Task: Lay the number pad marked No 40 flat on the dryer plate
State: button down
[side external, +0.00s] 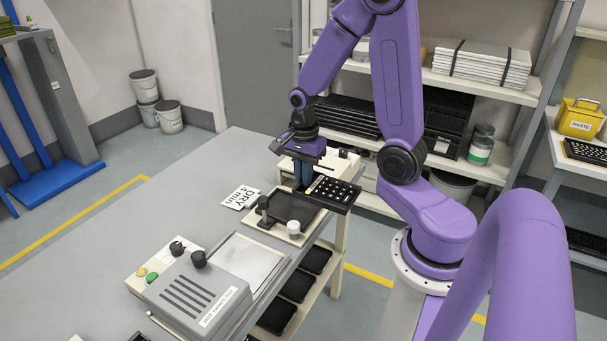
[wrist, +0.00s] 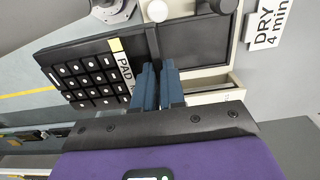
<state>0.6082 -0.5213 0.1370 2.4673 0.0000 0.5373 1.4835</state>
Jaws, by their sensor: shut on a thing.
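My gripper (side external: 303,183) is shut on a black number pad (side external: 331,190) with white-marked keys, gripping it near one end. In the wrist view my blue fingers (wrist: 160,72) are beside the pad's white label, which reads "PAD"; the number after it is not readable. The pad (wrist: 88,80) looks about level and sticks out to the right of a dark plate in a cream frame (side external: 258,224), past the table's edge. This dark plate also shows in the wrist view (wrist: 195,45), beside a "DRY 4 min" card (side external: 240,197). The gap beneath the pad is hard to judge.
A black knob (side external: 264,206) and a white knob (side external: 294,229) stand at the dark plate's near side. A grey vented machine (side external: 190,300) with a pale plate (side external: 245,258) is nearer. A loaded shelf (side external: 480,85) stands behind.

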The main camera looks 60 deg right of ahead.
notch_tip(320, 180, up, 5)
send_over(223, 251)
notch_tip(223, 251, down, 10)
jog(key=shift+a+f, duration=0.1)
jog(key=shift+f, duration=3.75)
jog(key=shift+f, duration=0.45)
jog(key=c, duration=1.1)
grip_release()
